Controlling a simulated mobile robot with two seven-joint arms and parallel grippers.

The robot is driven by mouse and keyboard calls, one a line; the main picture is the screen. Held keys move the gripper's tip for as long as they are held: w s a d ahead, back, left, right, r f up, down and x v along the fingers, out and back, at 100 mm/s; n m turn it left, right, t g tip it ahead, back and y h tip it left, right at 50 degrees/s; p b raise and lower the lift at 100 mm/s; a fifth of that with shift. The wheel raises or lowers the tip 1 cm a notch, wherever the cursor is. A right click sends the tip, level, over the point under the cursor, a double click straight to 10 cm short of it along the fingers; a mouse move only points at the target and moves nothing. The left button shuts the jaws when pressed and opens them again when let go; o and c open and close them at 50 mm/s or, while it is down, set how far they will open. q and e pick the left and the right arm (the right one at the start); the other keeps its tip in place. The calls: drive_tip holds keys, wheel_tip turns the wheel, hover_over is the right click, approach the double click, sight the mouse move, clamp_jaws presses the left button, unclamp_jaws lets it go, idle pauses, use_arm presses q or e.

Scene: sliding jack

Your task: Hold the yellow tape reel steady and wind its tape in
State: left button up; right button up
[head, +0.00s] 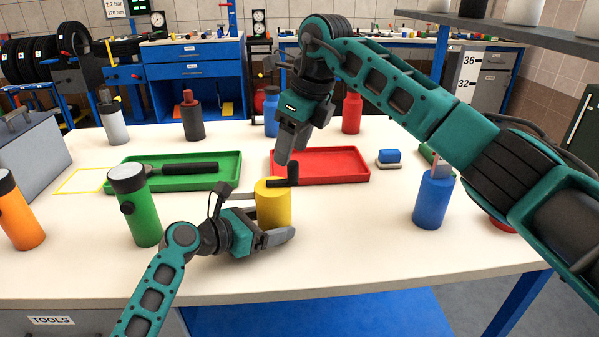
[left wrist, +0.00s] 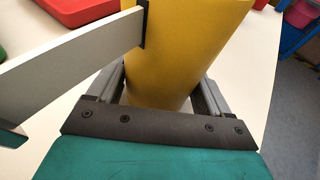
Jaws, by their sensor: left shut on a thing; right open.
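The yellow tape reel (head: 272,208) stands upright near the middle of the table, with a black crank (head: 286,176) on its top. My left gripper (head: 275,238) is shut around the reel's lower body from the front. In the left wrist view the yellow reel (left wrist: 180,50) sits between the two fingers. A pale tape (left wrist: 75,58) sticks out of a dark slot in its side and runs left, with a dark piece near its outer end. My right gripper (head: 287,150) is open, pointing down just above the crank and apart from it.
A green tray (head: 230,178) with a black-handled tool lies left behind the reel, and a red tray (head: 350,163) right behind it. A green bottle (head: 137,210) stands to the left, a blue bottle (head: 433,200) to the right. The table front is clear.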

sight(298, 163)
drive_tip(key=shift+f, duration=2.75)
drive_tip(key=c, duration=0.5)
drive_tip(key=shift+d, duration=0.1)
drive_tip(key=shift+c, duration=0.2)
drive_tip(key=shift+d+f, duration=0.1)
drive_tip(key=shift+f, duration=0.05)
